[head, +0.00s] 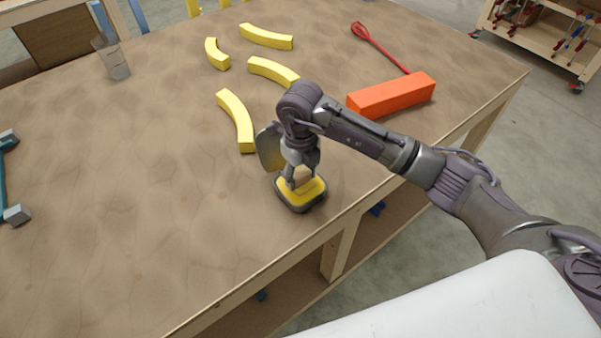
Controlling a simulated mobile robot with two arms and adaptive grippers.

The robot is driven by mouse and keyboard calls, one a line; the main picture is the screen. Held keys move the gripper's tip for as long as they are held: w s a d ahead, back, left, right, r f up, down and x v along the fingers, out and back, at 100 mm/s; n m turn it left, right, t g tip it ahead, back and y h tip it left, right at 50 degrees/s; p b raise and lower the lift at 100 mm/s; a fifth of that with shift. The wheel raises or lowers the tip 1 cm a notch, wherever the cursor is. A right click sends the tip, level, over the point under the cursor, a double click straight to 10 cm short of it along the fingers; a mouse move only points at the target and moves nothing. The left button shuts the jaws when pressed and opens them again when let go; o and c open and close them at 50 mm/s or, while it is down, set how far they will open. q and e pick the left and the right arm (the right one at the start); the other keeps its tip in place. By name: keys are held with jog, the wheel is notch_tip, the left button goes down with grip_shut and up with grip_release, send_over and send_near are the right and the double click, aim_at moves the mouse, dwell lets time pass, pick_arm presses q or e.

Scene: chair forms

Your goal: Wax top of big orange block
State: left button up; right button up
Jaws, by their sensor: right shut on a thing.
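A big orange block (391,96) lies on the workbench at the right, near its right edge. My right gripper (301,184) points down near the front edge of the bench, left of and nearer than the block. It is shut on a yellow and dark grey tool (290,200) with a rounded square body, which may be the waxing tool. The tool is on or just above the bench top. The gripper hides part of the tool's top. My left gripper is not in view.
Several curved yellow blocks (236,121) lie left of and behind my right arm. A red long-handled thing (379,46) lies behind the orange block. A clear cup (113,60) stands at the back left, and a blue clamp (10,185) lies at the left edge. The bench's left front is clear.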

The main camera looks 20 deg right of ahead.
aim_at(301, 172)
jog(key=shift+r+p, duration=1.75)
jog(key=shift+r, duration=1.6)
